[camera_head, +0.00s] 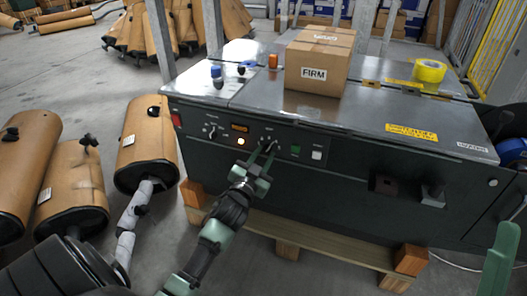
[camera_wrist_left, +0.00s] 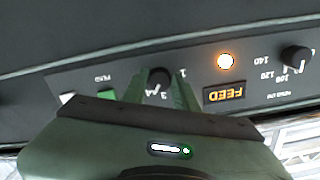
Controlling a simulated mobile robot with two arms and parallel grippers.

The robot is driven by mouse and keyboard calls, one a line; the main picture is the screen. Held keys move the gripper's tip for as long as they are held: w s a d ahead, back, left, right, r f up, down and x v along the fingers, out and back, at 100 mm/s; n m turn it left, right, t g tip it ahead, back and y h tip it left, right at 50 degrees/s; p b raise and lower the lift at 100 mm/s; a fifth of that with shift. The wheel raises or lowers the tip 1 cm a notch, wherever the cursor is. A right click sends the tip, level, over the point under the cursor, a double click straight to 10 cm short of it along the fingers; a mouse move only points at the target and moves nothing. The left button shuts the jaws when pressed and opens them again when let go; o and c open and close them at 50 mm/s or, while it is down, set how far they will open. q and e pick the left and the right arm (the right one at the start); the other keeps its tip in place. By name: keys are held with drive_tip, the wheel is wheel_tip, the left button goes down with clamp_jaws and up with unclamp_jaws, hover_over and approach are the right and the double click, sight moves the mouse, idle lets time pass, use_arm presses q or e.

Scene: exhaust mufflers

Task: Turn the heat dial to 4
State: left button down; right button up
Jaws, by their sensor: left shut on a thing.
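The heat dial (camera_head: 264,141) is a small black knob on the dark front control panel of the machine (camera_head: 350,165). My left gripper (camera_head: 262,156) reaches up to it from below, and its two fingers are shut on the dial. In the left wrist view, where the panel appears upside down, the dial (camera_wrist_left: 160,76) sits between the green fingertips (camera_wrist_left: 159,90). Numbers such as 1, 3 and 4 show around it, partly hidden by the fingers. I cannot tell which number the dial points to.
An orange lit lamp (camera_head: 241,142), a FEED display (camera_head: 239,128) and another knob (camera_head: 212,132) sit left of the dial. A green button (camera_head: 295,149) and a white one (camera_head: 316,155) sit right. A carton (camera_head: 318,68) and yellow tape (camera_head: 429,70) rest on top.

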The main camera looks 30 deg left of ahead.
use_arm(q)
drive_tip(key=shift+m+p, duration=0.45)
drive_tip(key=shift+m, duration=0.25)
use_arm(e)
drive_tip(key=w+f+g+h, duration=0.1)
drive_tip(key=w+f+g, duration=0.2)
drive_tip(key=w+f, duration=0.1)
drive_tip(key=shift+a+f+g, duration=0.25)
drive_tip(key=shift+f+g, duration=0.05)
drive_tip(key=shift+f, duration=0.1)
drive_tip(key=shift+w, duration=0.1)
use_arm(q)
drive_tip(key=c, duration=1.1)
unclamp_jaws()
